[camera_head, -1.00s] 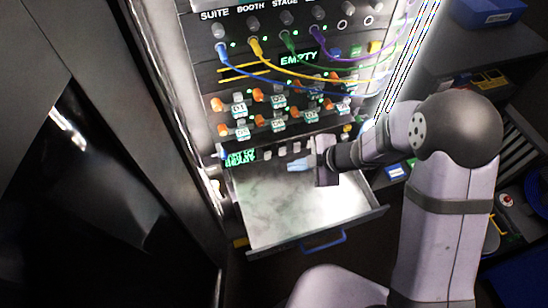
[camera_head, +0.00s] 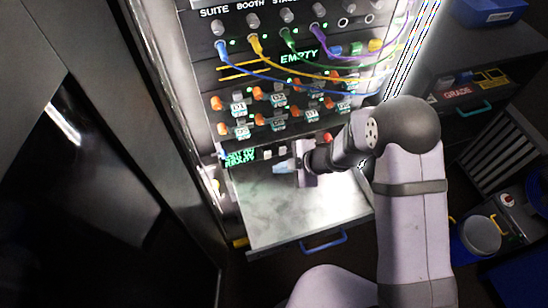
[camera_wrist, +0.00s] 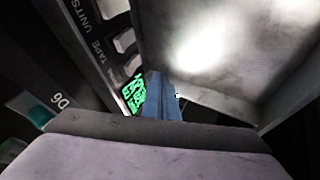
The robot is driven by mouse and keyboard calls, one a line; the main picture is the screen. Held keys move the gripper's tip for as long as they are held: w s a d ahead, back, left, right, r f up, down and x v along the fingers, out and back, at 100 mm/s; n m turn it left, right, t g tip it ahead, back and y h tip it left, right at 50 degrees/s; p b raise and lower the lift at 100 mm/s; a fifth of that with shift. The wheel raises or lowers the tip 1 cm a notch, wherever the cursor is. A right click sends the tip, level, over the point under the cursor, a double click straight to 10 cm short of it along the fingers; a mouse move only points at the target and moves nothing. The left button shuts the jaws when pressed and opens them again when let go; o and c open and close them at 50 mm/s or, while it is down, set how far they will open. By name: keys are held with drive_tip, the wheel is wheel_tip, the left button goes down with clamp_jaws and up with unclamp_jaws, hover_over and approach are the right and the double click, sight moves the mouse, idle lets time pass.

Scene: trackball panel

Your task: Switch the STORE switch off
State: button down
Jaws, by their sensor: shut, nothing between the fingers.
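My gripper (camera_head: 281,167) is shut and empty, with its pale blue fingertips pointing left, in front of the lower panel and over the open drawer. In the wrist view its blue fingers (camera_wrist: 160,97) lie together beside a green-lit display (camera_wrist: 133,93). A row of small pale switches (camera_head: 267,153) runs along the panel just above the fingertips. Some of these switches (camera_wrist: 125,40) also show in the wrist view, beside the lettering "TAPE UNITS". I cannot read a STORE label, so I cannot tell which switch it is or its position. My wrist hides the row's right part.
An open drawer (camera_head: 262,226) with a blue handle juts out below the panel. Above are orange knobs (camera_head: 262,120), an "EMPTY" display (camera_head: 299,57) and slack coloured cables (camera_head: 262,70). A dark cabinet wall stands at left. Shelves with bins (camera_head: 490,12) are at right.

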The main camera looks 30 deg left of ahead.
sight(266, 157)
drive_tip(key=shift+w+a+f+p, duration=0.2)
drive_tip(key=shift+w+a+p, duration=0.3)
drive_tip(key=shift+w+a, duration=0.35)
drive_tip(key=shift+w+a+f+p, duration=0.15)
drive_tip(key=shift+w+a+p, duration=0.4)
drive_tip(key=shift+a, duration=0.45)
drive_tip(key=shift+w+a+r+p, duration=0.25)
drive_tip(key=shift+p, duration=0.3)
drive_tip(key=shift+f, duration=0.15)
drive_tip(key=shift+r, duration=0.25)
